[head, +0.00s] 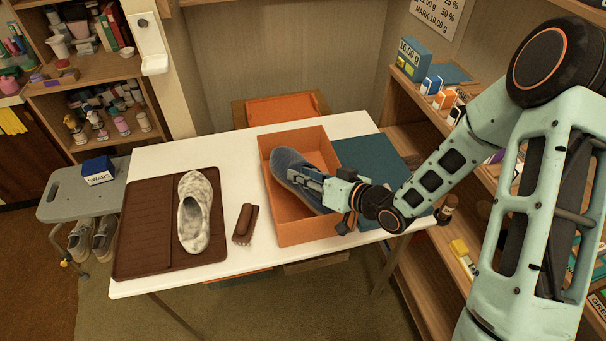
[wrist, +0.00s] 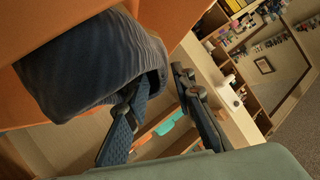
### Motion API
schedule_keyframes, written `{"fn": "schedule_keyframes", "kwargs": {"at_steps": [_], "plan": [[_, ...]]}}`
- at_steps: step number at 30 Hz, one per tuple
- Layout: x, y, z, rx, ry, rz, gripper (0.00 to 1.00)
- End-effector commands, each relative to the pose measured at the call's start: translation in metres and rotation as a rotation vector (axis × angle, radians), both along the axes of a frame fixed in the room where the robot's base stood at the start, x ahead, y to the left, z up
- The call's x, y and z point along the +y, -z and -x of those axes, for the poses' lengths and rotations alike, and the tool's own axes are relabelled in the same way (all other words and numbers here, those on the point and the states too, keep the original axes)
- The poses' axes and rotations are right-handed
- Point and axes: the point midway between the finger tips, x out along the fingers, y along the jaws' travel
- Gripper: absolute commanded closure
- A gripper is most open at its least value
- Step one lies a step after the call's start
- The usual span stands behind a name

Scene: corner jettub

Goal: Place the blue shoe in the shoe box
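The blue shoe (head: 287,161) is inside the orange shoe box (head: 305,231) on the white table. In the head view it lies lengthwise in the box, partly hidden by my gripper (head: 304,176). In the wrist view the shoe (wrist: 88,65) fills the upper left, against the orange box wall (wrist: 45,18). My gripper (wrist: 163,84) has its two fingers apart, with a clear gap between them. One finger overlaps the shoe's edge in the picture; I cannot tell whether it touches. The other finger is clear of the shoe.
A teal lid or panel (head: 367,153) lies right of the box. A grey-white shoe (head: 194,225) rests on a brown mat (head: 144,235) at left, with a brown brush (head: 245,222) beside it. Shelves (head: 405,128) stand close on the right. White table (head: 228,160) is bare behind the brush.

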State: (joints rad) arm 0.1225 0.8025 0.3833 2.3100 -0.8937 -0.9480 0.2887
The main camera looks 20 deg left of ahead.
Motion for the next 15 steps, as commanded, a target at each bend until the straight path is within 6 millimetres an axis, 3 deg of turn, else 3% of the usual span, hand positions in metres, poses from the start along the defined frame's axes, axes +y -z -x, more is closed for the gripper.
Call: {"fn": "schedule_keyframes", "kwargs": {"at_steps": [10, 15], "plan": [[0.001, -0.002, 0.0, -0.001, -0.001, -0.001, 0.67], [0.001, -0.012, 0.0, -0.003, -0.002, -0.002, 0.67]]}}
